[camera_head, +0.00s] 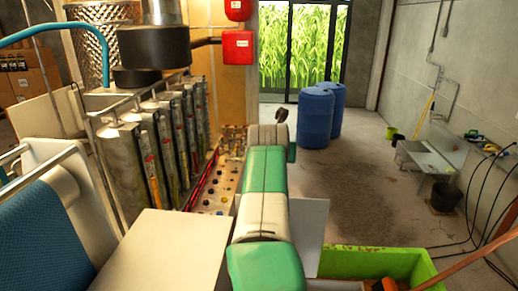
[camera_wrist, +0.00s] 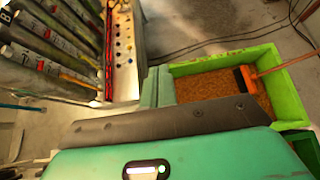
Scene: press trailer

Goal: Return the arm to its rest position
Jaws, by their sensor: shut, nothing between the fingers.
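My arm, in green and off-white segments, reaches forward through the middle of the head view. Its far end is mostly hidden behind its own links there. In the wrist view my gripper (camera_wrist: 165,120) shows as a dark grey bar with screws in front of a green housing with a small lit indicator. It is shut and holds nothing. A panel with small knobs (camera_head: 218,183) lies just left of the arm; it also shows at the top of the wrist view (camera_wrist: 123,45).
A row of upright metal plates (camera_head: 165,135) stands left of the panel. A bright green crate (camera_head: 350,262) with brown granular contents (camera_wrist: 215,92) stands at the right, an orange-handled tool in it. Blue barrels (camera_head: 315,118) stand further back. The floor (camera_head: 365,190) at right is mostly clear.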

